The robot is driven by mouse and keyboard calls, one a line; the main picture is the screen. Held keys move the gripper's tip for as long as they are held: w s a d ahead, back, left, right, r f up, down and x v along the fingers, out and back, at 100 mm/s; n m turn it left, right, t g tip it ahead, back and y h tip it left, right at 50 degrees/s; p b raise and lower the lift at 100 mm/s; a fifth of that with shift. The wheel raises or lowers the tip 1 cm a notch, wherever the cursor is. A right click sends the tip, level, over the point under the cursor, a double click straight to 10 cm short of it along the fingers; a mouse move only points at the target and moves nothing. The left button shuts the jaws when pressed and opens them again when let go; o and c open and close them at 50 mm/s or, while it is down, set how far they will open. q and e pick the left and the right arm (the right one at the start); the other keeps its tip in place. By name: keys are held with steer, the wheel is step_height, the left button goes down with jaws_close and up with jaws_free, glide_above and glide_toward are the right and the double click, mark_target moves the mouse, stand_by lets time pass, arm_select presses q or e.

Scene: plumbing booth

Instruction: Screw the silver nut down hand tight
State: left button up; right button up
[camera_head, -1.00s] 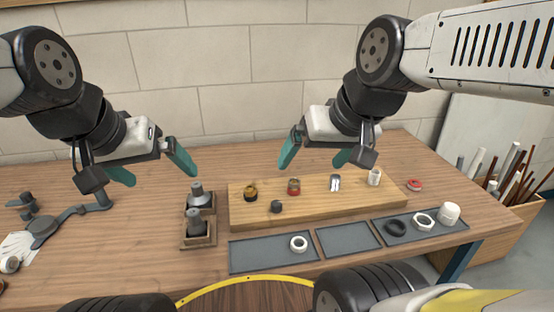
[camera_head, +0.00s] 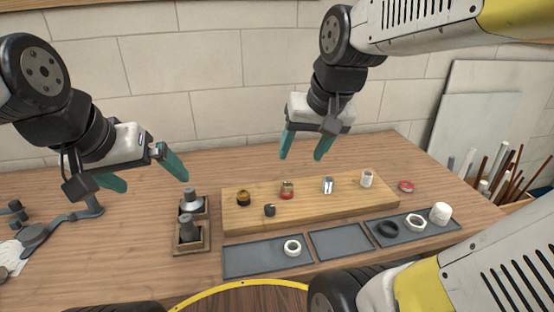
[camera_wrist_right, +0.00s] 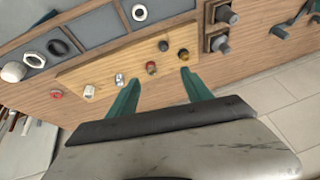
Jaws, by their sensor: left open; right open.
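A silver fitting (camera_head: 328,185) stands upright on the wooden board (camera_head: 240,221), between a red-based fitting (camera_head: 287,190) and a white one (camera_head: 367,178). A pale hexagonal ring nut (camera_head: 415,223) lies in the right tray; I cannot tell which of these is the silver nut. The silver fitting also shows in the right wrist view (camera_wrist_right: 119,80). My right gripper (camera_head: 301,154) is open and empty, behind and above the board. My left gripper (camera_head: 152,180) is open and empty, left of the board above the table.
A brass fitting (camera_head: 243,199) and a dark knob (camera_head: 269,210) are on the board. Trays in front hold a white ring (camera_head: 292,247), a black ring (camera_head: 388,229) and a white cap (camera_head: 441,213). Two grey fittings in wooden holders (camera_head: 192,249) stand left; a red roll (camera_head: 406,186) lies right.

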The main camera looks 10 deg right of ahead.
steer(key=w+d+f+m+g+h, duration=0.1)
steer(key=w+f+m+g, duration=0.35)
steer(key=w, duration=0.75)
glide_above(287, 185)
steer(key=shift+g+h, duration=0.25)
steer(key=shift+h, duration=0.05)
step_height(287, 185, down, 10)
steer(key=shift+r, duration=0.1)
step_height(287, 185, down, 8)
steer(key=shift+w+f, duration=0.1)
